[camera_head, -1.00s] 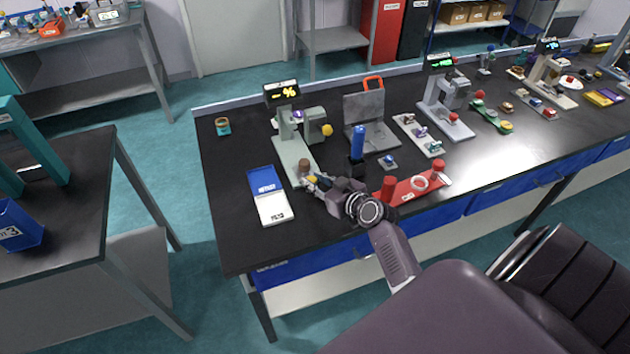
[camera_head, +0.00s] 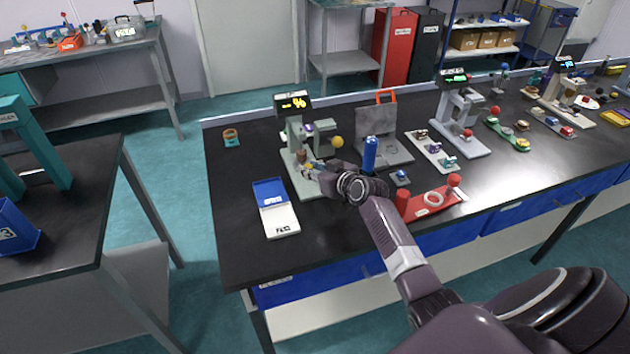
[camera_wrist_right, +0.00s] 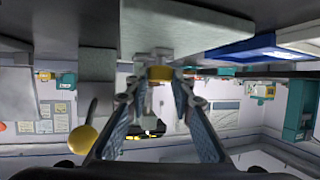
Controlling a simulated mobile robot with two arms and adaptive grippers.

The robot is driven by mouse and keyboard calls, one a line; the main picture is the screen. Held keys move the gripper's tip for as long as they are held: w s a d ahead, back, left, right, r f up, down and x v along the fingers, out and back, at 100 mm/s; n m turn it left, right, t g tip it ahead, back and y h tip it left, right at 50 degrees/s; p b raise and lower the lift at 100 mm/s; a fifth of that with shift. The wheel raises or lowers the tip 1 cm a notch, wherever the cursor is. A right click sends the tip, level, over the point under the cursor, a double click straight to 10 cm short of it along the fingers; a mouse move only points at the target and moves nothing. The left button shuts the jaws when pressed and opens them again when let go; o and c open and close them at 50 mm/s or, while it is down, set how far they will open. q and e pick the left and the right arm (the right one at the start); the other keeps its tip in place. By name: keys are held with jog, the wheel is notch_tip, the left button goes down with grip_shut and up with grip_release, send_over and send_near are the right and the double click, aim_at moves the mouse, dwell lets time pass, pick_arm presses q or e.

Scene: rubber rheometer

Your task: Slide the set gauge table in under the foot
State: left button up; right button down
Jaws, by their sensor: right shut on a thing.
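The pale green gauge stand (camera_head: 306,187) is on the black bench, with a lit display (camera_head: 293,102) on top and a yellow knob (camera_head: 338,142) at its right. A small brown-topped gauge table (camera_head: 301,157) is over the stand's base, close in front of the column. My right gripper (camera_head: 311,170) is shut on its brass-yellow part, which also shows between the fingertips in the right wrist view (camera_wrist_right: 160,73). The foot is hard to make out in the head view, and I cannot tell whether the table is directly beneath it. My left gripper is out of view.
A blue and white tray (camera_head: 278,210) lies left of the stand. A grey plate stand (camera_head: 383,148), a blue cylinder (camera_head: 369,154) and a red holder (camera_head: 430,203) are to the right. The bench's front left is clear.

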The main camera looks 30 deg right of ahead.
jog(key=shift+r, duration=0.2)
jog(key=c, duration=2)
grip_release()
jog(key=shift+w, duration=0.1)
jog(key=shift+c, duration=0.2)
jog(key=o, duration=0.4)
jog(key=shift+w+f, duration=0.15)
jog(key=shift+f, duration=0.05)
jog(key=shift+s+r, duration=0.1)
jog(key=shift+s, duration=0.2)
jog(key=v, duration=1.1)
jog(key=shift+s+r, duration=0.2)
jog(key=shift+f, duration=0.1)
